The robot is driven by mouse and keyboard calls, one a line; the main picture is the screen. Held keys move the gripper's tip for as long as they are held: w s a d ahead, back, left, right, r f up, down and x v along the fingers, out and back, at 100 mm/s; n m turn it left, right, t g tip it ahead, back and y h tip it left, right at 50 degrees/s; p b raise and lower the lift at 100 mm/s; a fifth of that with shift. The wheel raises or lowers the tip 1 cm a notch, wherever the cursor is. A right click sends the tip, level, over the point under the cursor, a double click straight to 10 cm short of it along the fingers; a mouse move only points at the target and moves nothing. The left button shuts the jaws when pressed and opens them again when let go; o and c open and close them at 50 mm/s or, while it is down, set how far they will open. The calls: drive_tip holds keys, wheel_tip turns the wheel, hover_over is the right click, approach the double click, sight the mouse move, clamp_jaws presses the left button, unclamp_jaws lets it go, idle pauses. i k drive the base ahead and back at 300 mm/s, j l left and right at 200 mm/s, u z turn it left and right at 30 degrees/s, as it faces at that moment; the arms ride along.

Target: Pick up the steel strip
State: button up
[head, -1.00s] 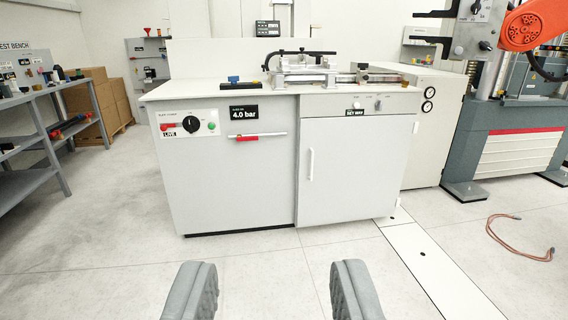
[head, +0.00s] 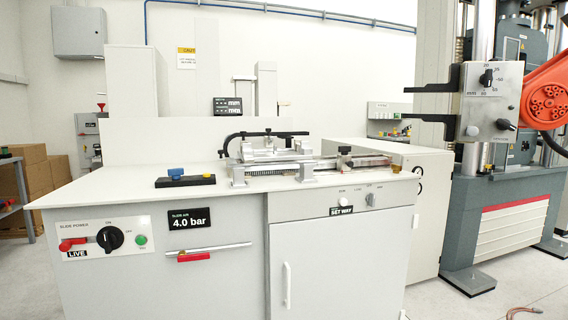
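I cannot make out the steel strip for certain. A metal slide fixture (head: 268,150) with a black hose stands on the white bench top (head: 110,187). A long, narrow metal piece (head: 352,162) lies along its right part, between small clamp blocks; it is too small to tell whether this is the strip.
A black block with blue and yellow knobs (head: 185,179) sits left of the fixture. The bench front carries a slide power panel (head: 106,239) and a red-tagged rail (head: 207,253). A testing machine (head: 503,215) stands at right, with black arms projecting left.

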sight(238, 165)
drive_tip(key=i+l, duration=0.55)
drive_tip(key=i, duration=0.25)
